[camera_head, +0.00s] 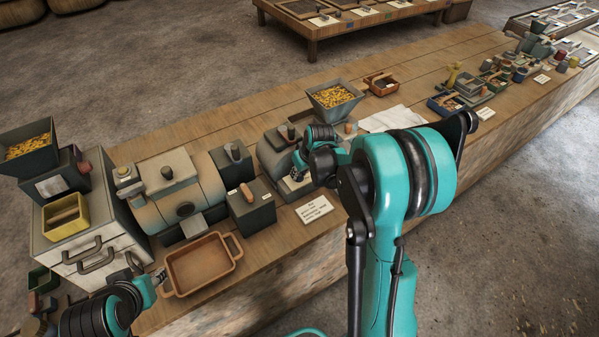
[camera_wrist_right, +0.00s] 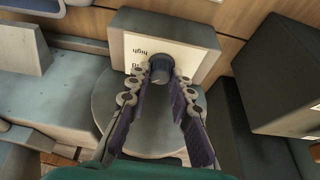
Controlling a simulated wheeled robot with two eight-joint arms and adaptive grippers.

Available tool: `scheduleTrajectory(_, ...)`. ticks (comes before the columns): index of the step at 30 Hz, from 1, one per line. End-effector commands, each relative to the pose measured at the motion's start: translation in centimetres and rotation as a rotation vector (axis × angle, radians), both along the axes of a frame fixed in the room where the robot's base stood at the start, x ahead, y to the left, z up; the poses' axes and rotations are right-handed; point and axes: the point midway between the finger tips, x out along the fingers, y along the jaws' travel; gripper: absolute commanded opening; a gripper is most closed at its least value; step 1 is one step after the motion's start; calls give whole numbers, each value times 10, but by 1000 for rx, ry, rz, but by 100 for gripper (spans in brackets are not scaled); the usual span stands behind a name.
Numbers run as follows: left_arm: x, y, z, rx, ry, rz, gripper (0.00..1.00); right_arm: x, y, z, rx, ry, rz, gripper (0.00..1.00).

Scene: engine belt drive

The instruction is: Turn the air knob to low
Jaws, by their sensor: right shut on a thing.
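The air knob (camera_wrist_right: 160,68) is a small dark round knob on the face of a grey box (camera_wrist_right: 188,35). A white label behind it reads "high", with another word partly covered. My right gripper (camera_wrist_right: 161,76) is shut on the knob, one fingertip on each side. In the head view my right gripper (camera_head: 297,173) is at the front of the grey machine with a hopper, and the knob is hidden there. My left gripper (camera_head: 158,277) is at the lower left, near the brown tray; its fingers are too small to read.
An empty brown tray (camera_head: 166,282) lies at the bench's front edge. A grey stove-like machine (camera_head: 205,180) and a dark box (camera_head: 250,212) stand left of my right gripper. A white cloth (camera_head: 395,118) and small goods lie to the right.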

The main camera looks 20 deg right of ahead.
Motion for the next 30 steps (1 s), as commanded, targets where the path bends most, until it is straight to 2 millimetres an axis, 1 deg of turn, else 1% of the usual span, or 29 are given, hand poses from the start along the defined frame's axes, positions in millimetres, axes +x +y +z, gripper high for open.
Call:
scheduleTrajectory(18, 0, 0, 5, 0, 0, 0, 35, 2, -4, 0, 2, 1, 559, 0)
scheduleTrajectory(24, 0, 0, 6, 0, 0, 0, 35, 2, -4, 0, 0, 0, 691, 0)
scheduleTrajectory(30, 0, 0, 7, 0, 0, 0, 35, 2, -4, 0, 0, 1, 773, 0)
